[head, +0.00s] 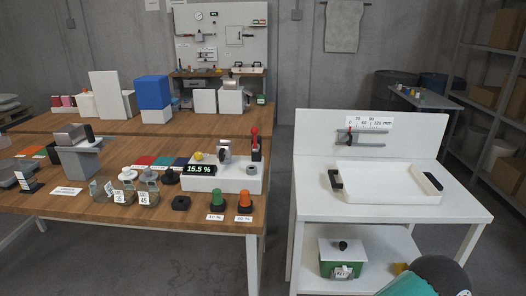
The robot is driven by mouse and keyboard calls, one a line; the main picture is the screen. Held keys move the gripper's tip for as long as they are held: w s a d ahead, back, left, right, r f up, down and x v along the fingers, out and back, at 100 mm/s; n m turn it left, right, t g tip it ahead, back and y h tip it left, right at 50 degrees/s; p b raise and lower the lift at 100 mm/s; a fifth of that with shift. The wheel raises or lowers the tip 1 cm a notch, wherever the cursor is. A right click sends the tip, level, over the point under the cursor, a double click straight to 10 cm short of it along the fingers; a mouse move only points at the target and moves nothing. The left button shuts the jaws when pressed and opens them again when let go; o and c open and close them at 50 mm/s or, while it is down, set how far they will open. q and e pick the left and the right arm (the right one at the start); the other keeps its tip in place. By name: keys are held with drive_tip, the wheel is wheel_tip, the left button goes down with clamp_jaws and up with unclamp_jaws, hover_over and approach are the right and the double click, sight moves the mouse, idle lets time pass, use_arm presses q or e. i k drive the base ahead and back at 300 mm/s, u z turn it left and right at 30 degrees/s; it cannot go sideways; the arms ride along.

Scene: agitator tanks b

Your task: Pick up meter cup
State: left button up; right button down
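A white meter box (222,183) with a display reading 15.5 % stands near the right end of the front wooden table. A small grey metal cup-like part (224,156) sits upright at its back, and a smaller pale round piece (251,170) lies to the right of it. I cannot tell for certain which of these is the meter cup. A yellow knob and a red-topped lever are also on the box. Neither of my grippers shows; only a dark and teal part of my own arm shows at the bottom right.
A white bench (460,207) holds a white tray (390,196); a green box (341,262) is below. A floor gap separates the tables.

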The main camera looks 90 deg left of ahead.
sight(225, 150)
drive_tip(key=u, duration=0.15)
drive_tip(key=k, duration=0.95)
drive_tip(key=u, duration=1.7)
drive_tip(key=i, duration=0.8)
drive_tip(key=z, duration=0.2)
drive_tip(key=k, duration=0.9)
drive_tip(key=u, duration=0.2)
drive_tip(key=i, duration=0.9)
drive_tip(key=z, duration=0.05)
